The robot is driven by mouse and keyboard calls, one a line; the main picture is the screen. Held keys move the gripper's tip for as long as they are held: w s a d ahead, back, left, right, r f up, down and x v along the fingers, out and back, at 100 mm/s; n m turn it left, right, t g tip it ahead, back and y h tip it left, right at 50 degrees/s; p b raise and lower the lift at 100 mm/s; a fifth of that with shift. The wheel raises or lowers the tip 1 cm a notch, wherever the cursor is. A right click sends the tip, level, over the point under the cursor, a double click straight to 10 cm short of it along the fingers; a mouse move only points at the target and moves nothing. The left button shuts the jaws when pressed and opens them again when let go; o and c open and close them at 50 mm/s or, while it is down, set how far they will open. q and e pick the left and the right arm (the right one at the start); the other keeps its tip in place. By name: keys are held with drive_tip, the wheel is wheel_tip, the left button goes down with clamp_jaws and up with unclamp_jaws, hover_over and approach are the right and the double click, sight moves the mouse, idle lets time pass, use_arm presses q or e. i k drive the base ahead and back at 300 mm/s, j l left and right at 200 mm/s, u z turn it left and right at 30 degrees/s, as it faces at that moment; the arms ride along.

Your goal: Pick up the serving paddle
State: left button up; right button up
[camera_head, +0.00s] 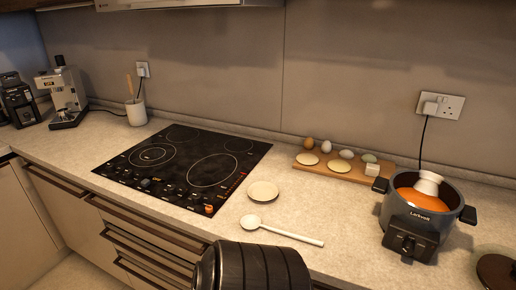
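A white utensil with a rounded head and a long straight handle, which looks like the serving paddle (290,234), lies on the counter near its front edge. Its head points left and its handle points right. It lies free, in front of a small round cream plate (263,191). Neither gripper's fingers show in the head view. A black ridged part, which seems to be mine, rises at the bottom centre, just below the paddle.
A black cooktop (185,163) is left of the paddle. A grey pot of orange soup (414,198) stands right. A wooden board (378,182) with eggs and round pieces lies behind. A brown round lid (496,271) is far right. Counter between paddle and pot is clear.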

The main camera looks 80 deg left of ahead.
sight(249, 221)
drive_tip(key=u, duration=2.45)
